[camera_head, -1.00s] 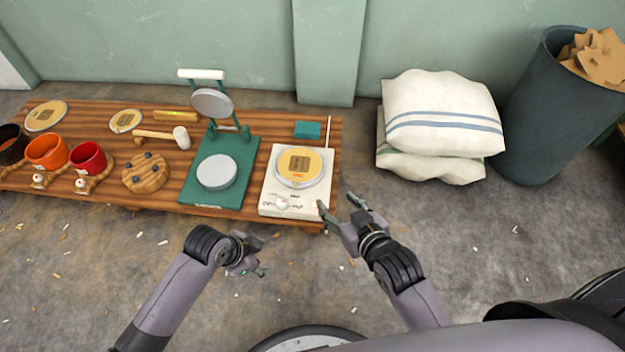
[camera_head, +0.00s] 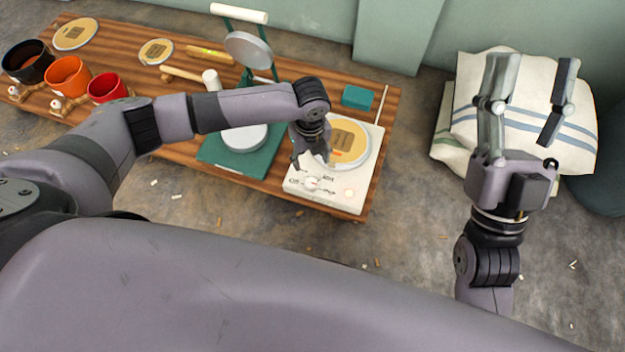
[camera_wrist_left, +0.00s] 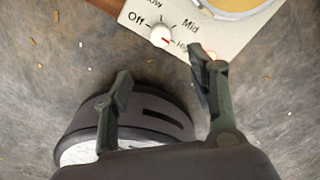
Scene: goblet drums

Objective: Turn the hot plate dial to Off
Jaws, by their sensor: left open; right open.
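The white hot plate (camera_head: 329,205) stands at the right end of the wooden table. Its white dial (camera_head: 312,183) is on the front panel; it also shows in the left wrist view (camera_wrist_left: 162,37), where its red mark points toward the High label. The Off label (camera_wrist_left: 136,20) lies left of the dial, with Mid at the upper right. My left gripper (camera_head: 312,160) is above the front of the hot plate, close to the dial; its fingers (camera_wrist_left: 162,82) are apart and empty, without the dial between them. My right gripper (camera_head: 531,82) is open and empty, raised in front of the sacks.
A round tan-topped disc (camera_head: 348,140) sits on the hot plate, and a small light (camera_head: 348,193) glows on its panel. A green press (camera_head: 215,152) stands to its left, partly behind my left arm. White sacks (camera_head: 450,105) are stacked at the right.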

